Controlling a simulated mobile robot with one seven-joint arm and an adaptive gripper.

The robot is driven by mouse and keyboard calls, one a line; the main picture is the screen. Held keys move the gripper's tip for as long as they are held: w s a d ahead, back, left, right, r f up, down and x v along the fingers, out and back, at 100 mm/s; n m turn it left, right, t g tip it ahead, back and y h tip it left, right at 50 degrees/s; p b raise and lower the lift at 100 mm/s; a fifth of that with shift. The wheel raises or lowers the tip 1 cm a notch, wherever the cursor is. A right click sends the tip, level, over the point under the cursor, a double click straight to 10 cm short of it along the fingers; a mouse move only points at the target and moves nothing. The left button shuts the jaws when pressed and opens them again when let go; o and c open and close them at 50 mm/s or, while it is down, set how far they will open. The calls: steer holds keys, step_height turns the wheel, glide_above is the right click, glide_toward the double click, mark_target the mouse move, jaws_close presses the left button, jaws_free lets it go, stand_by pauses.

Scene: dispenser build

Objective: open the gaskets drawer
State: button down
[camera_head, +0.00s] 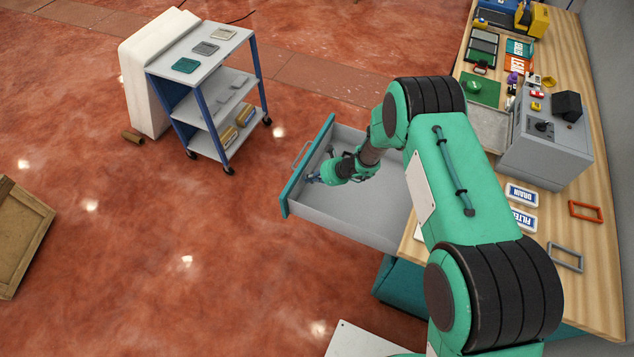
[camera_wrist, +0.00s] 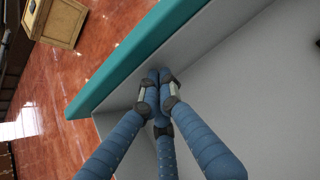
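A drawer with a teal front (camera_head: 291,192) and grey inside is pulled far out from under the workbench. No label on it is readable, so I cannot tell whether it is the gaskets drawer. Its bar handle (camera_head: 301,155) is on the outer face. My gripper (camera_head: 314,178) is inside the drawer by the inner face of the front, away from the handle. In the wrist view the blue fingers (camera_wrist: 160,78) meet at their tips, with nothing seen between them. They are close to the front panel (camera_wrist: 140,52); contact is unclear.
The wooden workbench (camera_head: 592,290) holds DRAIN (camera_head: 522,195) and FILTER (camera_head: 523,219) signs, frames and a grey machine (camera_head: 548,145). A shelf cart (camera_head: 205,48) stands at the upper left. A wooden crate (camera_head: 20,235) is at the left. The floor before the drawer is clear.

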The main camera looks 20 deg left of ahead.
steer(key=a+b, duration=0.1)
steer(key=a, duration=0.5)
steer(key=shift+d, duration=0.15)
steer(key=shift+d+f, duration=0.1)
steer(key=shift+d, duration=0.5)
steer(key=p, duration=0.1)
glide_toward(302, 173)
steer(key=shift+s+d+f, duration=0.1)
steer(key=shift+d+f, duration=0.55)
